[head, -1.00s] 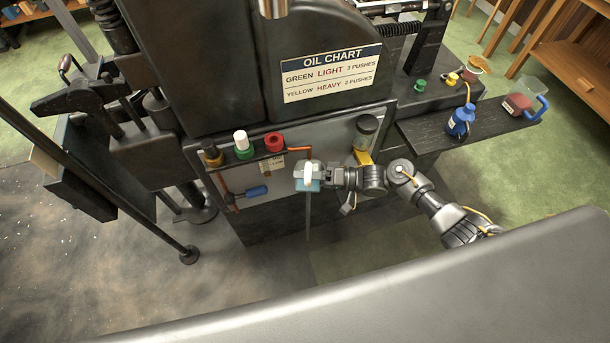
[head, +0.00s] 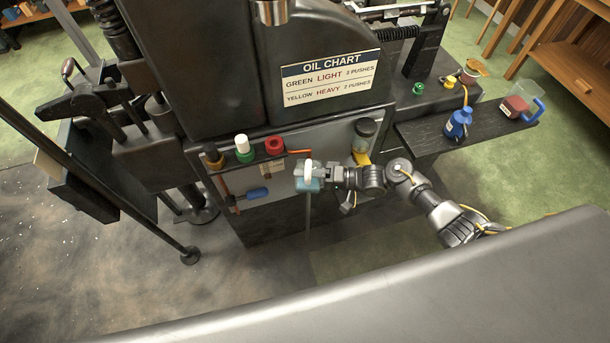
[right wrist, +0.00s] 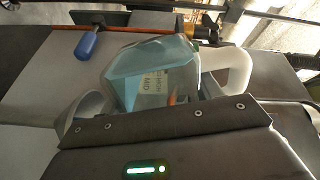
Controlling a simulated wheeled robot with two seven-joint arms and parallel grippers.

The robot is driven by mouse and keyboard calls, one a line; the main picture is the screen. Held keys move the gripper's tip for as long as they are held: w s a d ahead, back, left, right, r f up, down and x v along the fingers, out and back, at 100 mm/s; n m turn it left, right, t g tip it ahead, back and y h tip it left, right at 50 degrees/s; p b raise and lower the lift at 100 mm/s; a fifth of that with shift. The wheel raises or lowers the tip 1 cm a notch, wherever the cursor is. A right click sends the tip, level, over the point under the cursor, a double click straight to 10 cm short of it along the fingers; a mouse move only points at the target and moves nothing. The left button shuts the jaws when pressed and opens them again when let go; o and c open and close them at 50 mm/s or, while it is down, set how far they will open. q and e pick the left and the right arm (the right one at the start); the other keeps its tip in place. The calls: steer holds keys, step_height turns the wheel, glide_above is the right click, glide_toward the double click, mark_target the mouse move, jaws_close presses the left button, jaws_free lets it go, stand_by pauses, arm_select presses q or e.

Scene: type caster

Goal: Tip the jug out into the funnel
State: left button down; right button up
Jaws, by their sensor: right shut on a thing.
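A clear jug with light blue contents, a pale label and a white handle shows in the right wrist view (right wrist: 155,80) and in the head view (head: 308,185). My right gripper (head: 312,172) is shut on the jug, in front of the machine's light panel. How far the jug is tilted I cannot tell. An orange-rimmed, cup-like thing (head: 474,68) at the back right may be the funnel; I cannot be sure. My left gripper is not in view.
A jug with red contents and a blue handle (head: 519,105) and a blue bottle (head: 459,122) stand on a dark shelf (head: 430,133) at the right. White (head: 243,147) and red (head: 274,145) caps line the panel's top. A thin grey upright (head: 308,215) shows under the held jug.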

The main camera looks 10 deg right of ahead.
steer(key=shift+r, duration=0.1)
stand_by(0.3)
steer(key=shift+w+r+m+p, duration=0.15)
steer(key=shift+w+m+p, duration=0.05)
steer(key=shift+m+p, duration=0.3)
steer(key=shift+w+d+r+m+p, duration=0.15)
steer(key=shift+w+r+m+p, duration=0.15)
steer(key=shift+m+p, duration=0.35)
steer(key=shift+r+m, duration=0.1)
steer(key=shift+m, duration=0.15)
steer(key=shift+w, duration=0.1)
steer(key=shift+m, duration=0.3)
steer(key=shift+w+d+r+m+p, duration=0.1)
steer(key=shift+w+r+m+p, duration=0.1)
steer(key=shift+m+p, duration=0.15)
stand_by(0.5)
steer(key=shift+w+d+m, duration=0.1)
steer(key=shift+w+m, duration=0.15)
steer(key=shift+m, duration=0.3)
